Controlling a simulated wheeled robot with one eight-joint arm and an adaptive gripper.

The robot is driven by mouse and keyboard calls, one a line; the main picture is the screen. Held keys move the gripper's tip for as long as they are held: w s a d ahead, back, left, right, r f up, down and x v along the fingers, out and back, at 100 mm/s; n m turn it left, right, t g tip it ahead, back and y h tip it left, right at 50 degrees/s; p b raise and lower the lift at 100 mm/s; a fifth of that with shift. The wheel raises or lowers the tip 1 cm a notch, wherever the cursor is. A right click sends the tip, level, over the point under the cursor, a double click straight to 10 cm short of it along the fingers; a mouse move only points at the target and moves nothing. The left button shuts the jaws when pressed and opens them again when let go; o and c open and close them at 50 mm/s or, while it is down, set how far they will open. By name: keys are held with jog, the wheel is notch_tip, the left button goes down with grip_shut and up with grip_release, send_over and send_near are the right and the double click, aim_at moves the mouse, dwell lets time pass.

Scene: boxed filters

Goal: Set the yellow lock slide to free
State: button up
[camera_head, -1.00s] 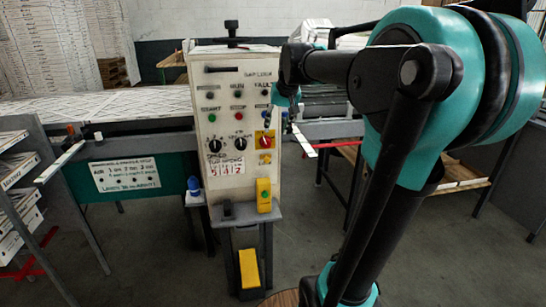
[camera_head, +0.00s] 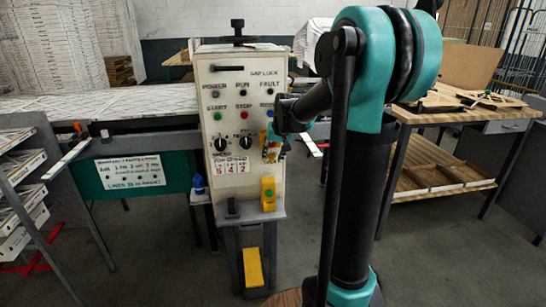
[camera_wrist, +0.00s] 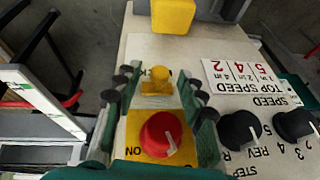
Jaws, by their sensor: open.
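The yellow lock slide (camera_wrist: 157,79) is a small yellow piece on the pale control panel (camera_wrist: 222,52). In the wrist view, which shows the panel upside down, it lies beyond the red knob (camera_wrist: 165,134) on its yellow plate. My gripper (camera_wrist: 159,83) is open, with one finger on either side of the slide. I cannot tell whether a finger touches it. In the head view my gripper (camera_head: 279,147) is at the panel's right side and largely covers the knob and slide. Lettering on the slide is too small to read, so its setting is unclear.
Black dials (camera_wrist: 240,129) sit beside the red knob. A yellow box with a green button (camera_head: 268,194) stands on the panel's lower ledge. A yellow pedal (camera_head: 252,267) is below. A conveyor (camera_head: 150,101) runs left; a wooden table (camera_head: 440,115) stands right.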

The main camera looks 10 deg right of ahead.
jog(key=shift+f, duration=0.1)
jog(key=shift+c, duration=0.2)
grip_shut()
jog(key=shift+a, duration=0.1)
jog(key=shift+a, duration=1.8)
jog(key=shift+o, duration=0.2)
grip_release()
jog(key=shift+a, duration=0.1)
